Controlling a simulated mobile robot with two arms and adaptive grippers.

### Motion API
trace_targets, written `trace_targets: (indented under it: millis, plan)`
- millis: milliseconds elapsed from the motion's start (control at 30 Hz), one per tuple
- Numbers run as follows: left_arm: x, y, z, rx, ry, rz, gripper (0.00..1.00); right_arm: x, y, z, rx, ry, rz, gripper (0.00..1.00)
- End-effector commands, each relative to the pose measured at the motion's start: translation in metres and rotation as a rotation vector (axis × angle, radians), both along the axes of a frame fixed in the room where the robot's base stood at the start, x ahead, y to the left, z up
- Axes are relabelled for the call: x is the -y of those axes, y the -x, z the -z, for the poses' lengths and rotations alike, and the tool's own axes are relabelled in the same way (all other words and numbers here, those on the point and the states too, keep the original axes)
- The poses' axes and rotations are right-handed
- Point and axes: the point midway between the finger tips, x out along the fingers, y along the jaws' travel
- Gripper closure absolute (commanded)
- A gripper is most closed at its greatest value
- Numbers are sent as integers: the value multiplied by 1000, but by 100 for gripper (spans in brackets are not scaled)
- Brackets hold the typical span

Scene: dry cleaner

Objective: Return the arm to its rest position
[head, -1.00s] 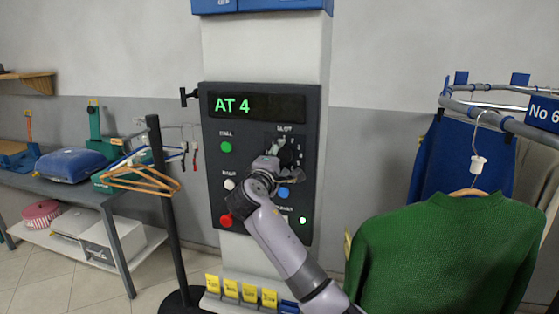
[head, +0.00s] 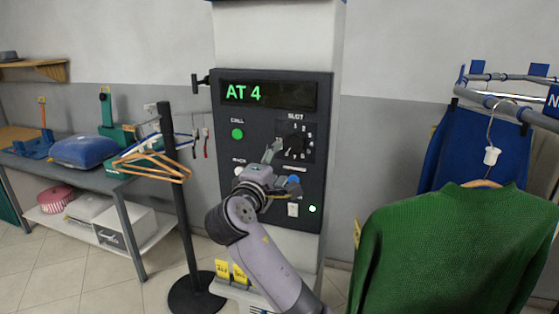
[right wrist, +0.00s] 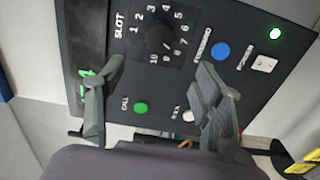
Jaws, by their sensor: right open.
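My right gripper (head: 281,168) is in front of the dark control panel (head: 268,84), below and left of the slot dial (head: 294,147). Its jaws are open and empty. In the right wrist view the two fingers stand apart (right wrist: 158,80), with the slot dial (right wrist: 160,38) beyond them, apart from the fingertips. The panel's display (head: 268,95) reads "AT 4". The green call button (head: 237,134) is clear; my gripper and arm cover part of the lower panel. My left gripper is not in view.
A rail with a green sweater (head: 450,250) and a blue garment stands at the right. A black post (head: 178,200) with wooden hangers (head: 152,165) stands left of the panel. A grey table (head: 70,185) with a blue folded item is further left.

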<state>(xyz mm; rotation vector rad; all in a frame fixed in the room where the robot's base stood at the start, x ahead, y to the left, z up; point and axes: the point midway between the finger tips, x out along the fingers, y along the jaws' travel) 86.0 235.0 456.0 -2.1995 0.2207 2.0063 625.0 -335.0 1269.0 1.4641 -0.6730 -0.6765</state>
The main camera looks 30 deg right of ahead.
Motion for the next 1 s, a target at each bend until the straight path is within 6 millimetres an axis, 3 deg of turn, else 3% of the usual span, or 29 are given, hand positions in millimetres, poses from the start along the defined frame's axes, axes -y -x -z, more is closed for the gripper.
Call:
trace_targets:
  millis: [467,600,667,767,900,1000]
  plan:
    - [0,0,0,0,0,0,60,0,0,0,-1,1,0,38]
    - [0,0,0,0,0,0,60,-2,-7,17,-27,-5,-17,38]
    - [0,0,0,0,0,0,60,-4,-16,39,-56,-17,-41,38]
    - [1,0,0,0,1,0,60,-11,-35,98,-131,-52,-100,38]
    - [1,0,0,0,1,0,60,-23,-49,205,-246,-147,-193,38]
    - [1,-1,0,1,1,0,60,-32,-46,281,-321,-235,-243,38]
